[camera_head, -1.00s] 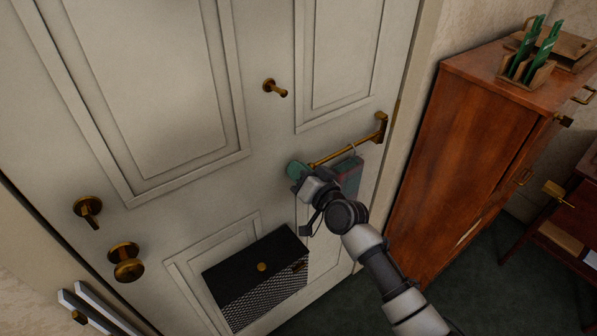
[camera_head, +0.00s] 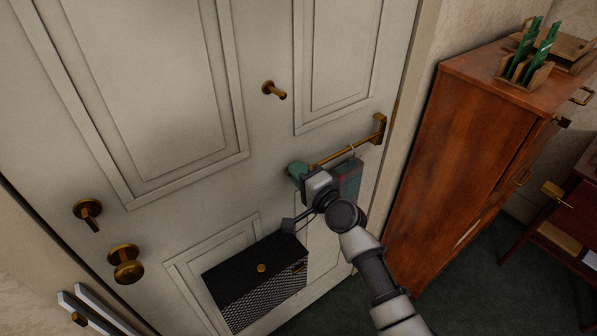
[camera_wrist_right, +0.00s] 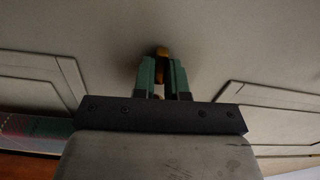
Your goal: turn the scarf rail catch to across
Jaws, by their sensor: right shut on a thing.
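The brass scarf rail (camera_head: 335,155) runs along the white door from a bracket (camera_head: 380,127) at right toward my right gripper (camera_head: 295,170). A red and grey-green hanging piece (camera_head: 350,176) hangs from the rail by a hook. My right gripper is shut at the rail's left end. In the right wrist view, its green fingers (camera_wrist_right: 162,76) close on a small brass piece (camera_wrist_right: 162,53), apparently the catch. The fingers hide most of that piece, so I cannot tell how it is turned. My left gripper is not in view.
The door has a brass peg (camera_head: 274,89), a lever (camera_head: 88,211), a knob (camera_head: 127,265) and a black mesh-fronted box (camera_head: 256,275) below my gripper. A wooden cabinet (camera_head: 460,150) stands close at right. Dark green floor (camera_head: 480,270) is open before it.

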